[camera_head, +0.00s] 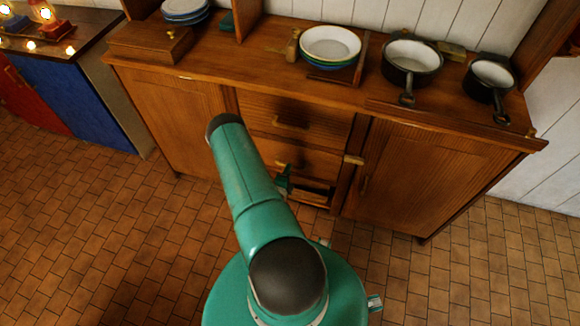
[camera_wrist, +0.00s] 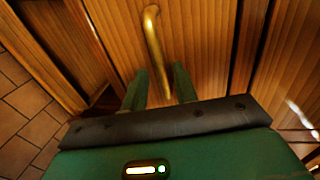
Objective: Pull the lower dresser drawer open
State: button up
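The wooden dresser (camera_head: 410,175) stands ahead, with a drawer column between two doors. The upper drawer (camera_head: 270,110) looks closed, with a handle on its front. The lower drawer (camera_head: 312,160) is below it, partly hidden by my arm; how far it stands out I cannot tell. My gripper (camera_head: 284,178) is low in front of the drawer column. In the wrist view, the two green fingers of my gripper (camera_wrist: 159,82) are apart, one on each side of the lower end of a brass handle (camera_wrist: 153,40). Gaps show between fingers and handle; contact is not clear.
Plates (camera_head: 330,45) and two pans, a larger one (camera_head: 410,62) and a smaller one (camera_head: 489,78), stand on the dresser top. A wooden box (camera_head: 150,42) is at its left. A blue cabinet (camera_head: 75,105) stands further left. The tiled floor (camera_head: 110,220) is clear.

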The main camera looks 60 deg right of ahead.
jog(key=shift+x, duration=1.85)
jog(key=shift+c, duration=0.2)
grip_shut()
jog(key=shift+a, duration=0.2)
